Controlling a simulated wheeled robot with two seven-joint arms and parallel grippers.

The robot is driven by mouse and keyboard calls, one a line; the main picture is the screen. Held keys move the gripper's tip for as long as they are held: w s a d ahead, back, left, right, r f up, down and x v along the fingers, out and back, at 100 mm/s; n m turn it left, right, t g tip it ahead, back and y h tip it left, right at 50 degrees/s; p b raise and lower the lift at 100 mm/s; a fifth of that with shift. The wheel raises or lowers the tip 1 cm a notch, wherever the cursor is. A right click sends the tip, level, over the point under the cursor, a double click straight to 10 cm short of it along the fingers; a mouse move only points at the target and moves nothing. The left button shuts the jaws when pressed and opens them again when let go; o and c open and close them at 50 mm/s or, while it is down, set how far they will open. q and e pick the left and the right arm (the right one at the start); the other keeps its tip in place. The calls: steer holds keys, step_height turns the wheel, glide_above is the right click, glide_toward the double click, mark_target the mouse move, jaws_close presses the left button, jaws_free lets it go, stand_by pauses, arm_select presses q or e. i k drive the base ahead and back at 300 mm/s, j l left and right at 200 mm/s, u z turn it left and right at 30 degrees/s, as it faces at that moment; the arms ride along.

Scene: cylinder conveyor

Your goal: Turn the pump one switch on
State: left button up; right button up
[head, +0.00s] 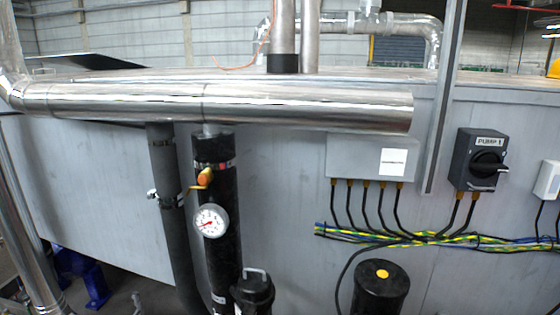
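The pump one switch (479,160) is a dark grey box on the grey wall panel at the right of the head view. A white label reading "PUMP 1" sits at its top. Its black rotary handle (487,163) is on the front face and looks roughly level, tilted slightly. Two black cables leave the bottom of the box. Neither of my grippers is in the head view.
A shiny horizontal pipe (300,106) runs across the panel, left of the switch. A light grey junction box (355,158) with several cables and a vertical metal post (446,100) stand left of the switch. A pressure gauge (211,220) is on a black pipe.

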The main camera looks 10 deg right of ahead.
mark_target(485, 163)
steer(key=z, duration=1.45)
